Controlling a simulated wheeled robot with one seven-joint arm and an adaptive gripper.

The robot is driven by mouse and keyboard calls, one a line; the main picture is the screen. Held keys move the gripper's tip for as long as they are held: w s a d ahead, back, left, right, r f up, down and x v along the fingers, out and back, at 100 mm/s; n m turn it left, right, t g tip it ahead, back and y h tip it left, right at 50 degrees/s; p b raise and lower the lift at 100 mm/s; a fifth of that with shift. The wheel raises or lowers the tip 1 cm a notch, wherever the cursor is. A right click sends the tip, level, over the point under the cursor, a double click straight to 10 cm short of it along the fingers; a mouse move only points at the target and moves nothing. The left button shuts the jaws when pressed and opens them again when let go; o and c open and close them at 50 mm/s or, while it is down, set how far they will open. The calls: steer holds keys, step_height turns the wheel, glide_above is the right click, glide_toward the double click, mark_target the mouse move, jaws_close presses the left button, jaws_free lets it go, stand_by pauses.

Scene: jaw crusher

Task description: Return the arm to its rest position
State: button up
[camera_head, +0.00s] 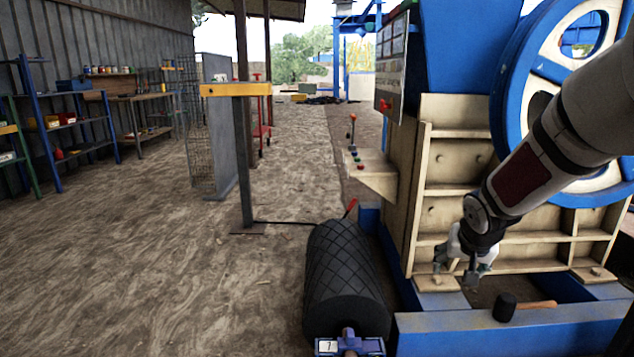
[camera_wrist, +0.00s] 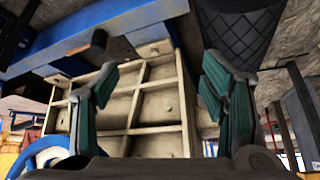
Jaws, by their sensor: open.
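My gripper (camera_head: 472,272) hangs at the end of my arm, in front of the lower part of the beige ribbed frame (camera_head: 455,190) of the crusher. In the wrist view my gripper (camera_wrist: 165,90) shows two green-grey fingers spread wide apart with nothing between them. Behind the fingers the ribbed frame (camera_wrist: 150,105) fills the middle of that view. My arm reaches in from the upper right of the head view, in front of the blue flywheel (camera_head: 540,75).
A mallet (camera_head: 507,306) lies by the blue base beam (camera_head: 500,332), below my gripper. A black ribbed roller (camera_head: 340,265) stands left of the crusher. A control panel (camera_head: 368,170) with a lever juts out.

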steer(key=s+a+r+g, duration=0.1)
steer(key=s+a+r, duration=0.15)
steer(key=s, duration=0.35)
steer(key=s+a+r+n+g, duration=0.1)
steer(key=s+r, duration=0.3)
steer(key=s, duration=0.2)
steer(key=s+a+r+g, duration=0.1)
steer(key=s+r, duration=0.2)
steer(key=s, duration=0.4)
steer(key=s+a+r+n+g+y+p, duration=0.15)
steer(key=s+a, duration=0.25)
steer(key=s, duration=0.8)
steer(key=s+a+n+g+y, duration=0.15)
steer(key=s+a, duration=0.25)
steer(key=s, duration=0.9)
step_height(320, 180, up, 39)
steer(key=t+p, duration=0.4)
steer(key=p, duration=3.3)
steer(key=shift+w+d+h, duration=0.15)
steer(key=shift+w+h, duration=0.05)
steer(key=shift+h, duration=0.2)
